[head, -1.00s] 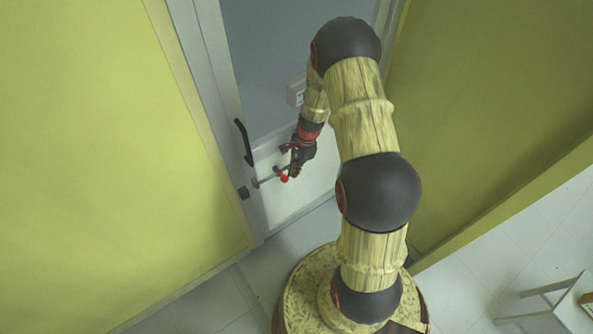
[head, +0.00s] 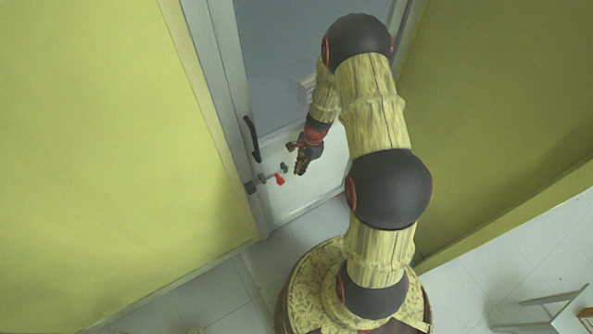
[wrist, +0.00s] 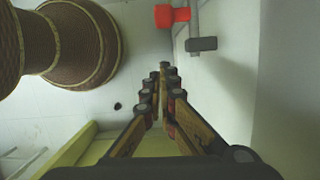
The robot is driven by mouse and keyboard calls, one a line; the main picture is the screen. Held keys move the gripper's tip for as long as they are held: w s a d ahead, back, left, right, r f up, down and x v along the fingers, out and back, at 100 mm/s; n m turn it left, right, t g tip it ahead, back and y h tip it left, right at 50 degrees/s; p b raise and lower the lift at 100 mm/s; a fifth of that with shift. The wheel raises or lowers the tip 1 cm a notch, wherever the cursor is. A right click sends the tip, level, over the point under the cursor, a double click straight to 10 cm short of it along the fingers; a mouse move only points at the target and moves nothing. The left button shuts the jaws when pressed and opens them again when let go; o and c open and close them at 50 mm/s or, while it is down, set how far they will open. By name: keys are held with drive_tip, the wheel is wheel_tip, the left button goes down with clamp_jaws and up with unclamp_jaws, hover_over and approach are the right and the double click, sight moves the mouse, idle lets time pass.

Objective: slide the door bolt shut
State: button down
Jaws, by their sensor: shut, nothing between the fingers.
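The door bolt's red knob (head: 280,181) sits low on the door, near its left edge. The bolt's grey bracket (head: 263,178) is left of the knob, and a dark keeper block (head: 250,187) is on the frame beyond it. The bolt's tip looks close to the keeper; I cannot tell how far it enters. My gripper (head: 298,172) is shut and empty, just right of the knob and apart from it. In the wrist view, the fingers (wrist: 164,72) meet below the red knob (wrist: 173,15), with the grey bracket (wrist: 201,44) to the right.
A black door handle (head: 251,139) is above the bolt. The grey-and-white door (head: 290,50) stands between yellow-green walls (head: 90,150) on both sides. A chair-like piece (head: 545,315) is at the lower right. Tiled floor (head: 235,285) is open at the lower left.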

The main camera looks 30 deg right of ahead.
drive_tip(key=p+v, duration=0.2)
drive_tip(key=v, duration=0.7)
drive_tip(key=shift+r, duration=0.4)
drive_tip(key=s+a+r+n+g, duration=0.2)
drive_tip(key=s+r+n, duration=0.2)
drive_tip(key=s+n, duration=0.25)
drive_tip(key=s+a+r+n+t+h, duration=0.1)
drive_tip(key=s+a+r+n+t, duration=0.1)
drive_tip(key=r, duration=0.9)
drive_tip(key=s+a+r+n+t, duration=0.3)
drive_tip(key=s+a+r+n, duration=0.2)
drive_tip(key=r, duration=0.7)
drive_tip(key=s+a+r+n+t+h, duration=0.1)
drive_tip(key=s+a+r+n, duration=0.3)
drive_tip(key=r, duration=0.7)
drive_tip(key=shift+s+a+r+n+t+h, duration=0.2)
drive_tip(key=shift+s+n+t+h, duration=0.15)
drive_tip(key=shift+s+t, duration=0.65)
